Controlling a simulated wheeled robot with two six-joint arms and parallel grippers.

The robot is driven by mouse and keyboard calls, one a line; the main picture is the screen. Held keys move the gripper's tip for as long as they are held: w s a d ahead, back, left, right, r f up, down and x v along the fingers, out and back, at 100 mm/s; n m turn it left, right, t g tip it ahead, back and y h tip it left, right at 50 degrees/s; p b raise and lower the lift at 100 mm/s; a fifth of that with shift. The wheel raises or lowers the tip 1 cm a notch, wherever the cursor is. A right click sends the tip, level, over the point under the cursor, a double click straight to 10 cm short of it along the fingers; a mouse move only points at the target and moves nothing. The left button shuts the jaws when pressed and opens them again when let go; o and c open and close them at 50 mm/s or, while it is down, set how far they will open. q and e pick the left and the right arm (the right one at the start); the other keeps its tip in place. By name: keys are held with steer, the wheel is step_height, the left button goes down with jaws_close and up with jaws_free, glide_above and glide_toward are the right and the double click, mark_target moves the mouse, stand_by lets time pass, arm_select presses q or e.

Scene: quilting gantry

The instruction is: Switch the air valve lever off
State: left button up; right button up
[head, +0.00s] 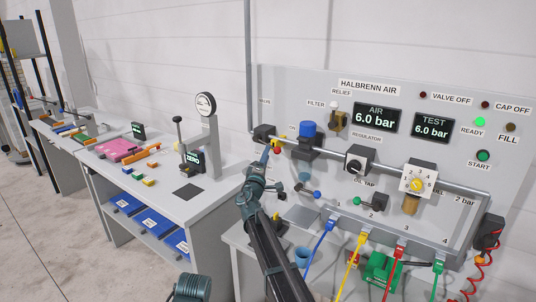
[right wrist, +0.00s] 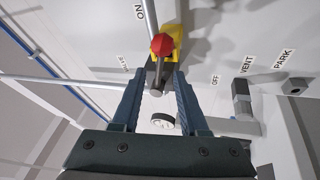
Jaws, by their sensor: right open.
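The air valve lever, yellow with a red knob (right wrist: 161,45), shows at the top middle of the right wrist view. In the head view its red knob (head: 277,151) is small, at the left end of the panel's pipe, partly crowded by my gripper. My right gripper (right wrist: 156,82) is open, its two fingers on either side of the space below the knob, with a grey stub between them; I cannot tell whether they touch anything. It also shows in the head view (head: 268,154). An ON label (right wrist: 139,10) and an OFF label (right wrist: 214,79) are near the lever. My left gripper is not in view.
The air panel (head: 300,100) shows 6.0 bar on its AIR display (head: 376,122) and TEST display (head: 431,127). The READY lamp (head: 479,122) is green; the VALVE OFF lamp (head: 423,95) is dark. A blue-capped filter (head: 307,130) stands right of the valve. Coloured hoses hang below.

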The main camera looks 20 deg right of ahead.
arm_select(q)
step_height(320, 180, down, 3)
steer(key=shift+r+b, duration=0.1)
steer(key=shift+b, duration=1.05)
arm_select(e)
steer(key=v, duration=1)
steer(key=shift+s, duration=0.2)
